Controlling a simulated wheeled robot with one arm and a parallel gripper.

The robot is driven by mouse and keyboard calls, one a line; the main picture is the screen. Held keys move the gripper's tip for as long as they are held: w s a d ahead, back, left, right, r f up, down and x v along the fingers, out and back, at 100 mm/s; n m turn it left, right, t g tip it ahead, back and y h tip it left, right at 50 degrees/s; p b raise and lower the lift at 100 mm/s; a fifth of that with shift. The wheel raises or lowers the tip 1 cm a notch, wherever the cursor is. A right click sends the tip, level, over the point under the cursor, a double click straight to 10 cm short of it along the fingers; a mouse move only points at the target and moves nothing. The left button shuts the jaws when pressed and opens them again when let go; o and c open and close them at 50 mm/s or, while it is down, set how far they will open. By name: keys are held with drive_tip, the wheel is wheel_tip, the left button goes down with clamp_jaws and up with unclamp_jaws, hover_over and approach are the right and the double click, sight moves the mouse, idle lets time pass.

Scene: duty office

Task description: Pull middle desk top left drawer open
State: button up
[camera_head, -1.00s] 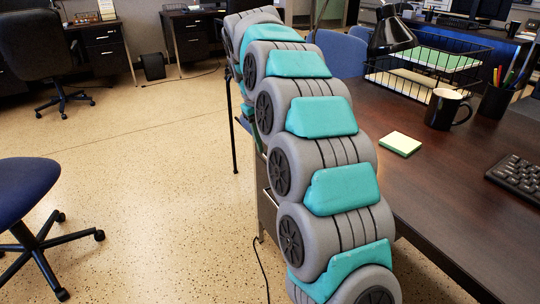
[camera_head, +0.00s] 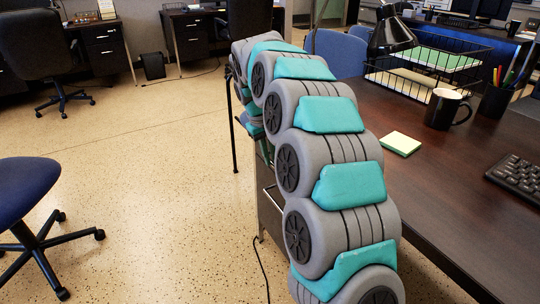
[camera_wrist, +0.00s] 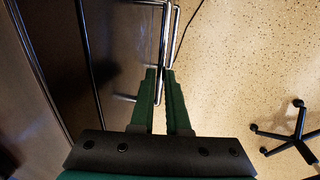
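The desk (camera_head: 440,165) with a dark wood top stands at the right in the head view. Its drawer side is mostly hidden behind my arm; a strip of the metal drawer unit (camera_head: 268,212) shows below. In the wrist view a dark drawer front (camera_wrist: 125,50) fills the left, with a shiny bar handle (camera_wrist: 164,38) along its right side. My gripper (camera_wrist: 160,74) has its two green fingers close together, with the bar in the narrow gap between them. It looks shut on the handle. Which drawer this is cannot be told from the wrist view.
A blue office chair (camera_head: 30,190) stands on the speckled floor at the left, with clear floor between it and the desk. A mug (camera_head: 443,110), sticky notes (camera_head: 401,143), keyboard (camera_head: 517,177) and wire tray (camera_head: 425,68) are on the desk. A cable (camera_head: 262,268) lies on the floor.

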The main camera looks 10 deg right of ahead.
clamp_jaws()
idle(0.8)
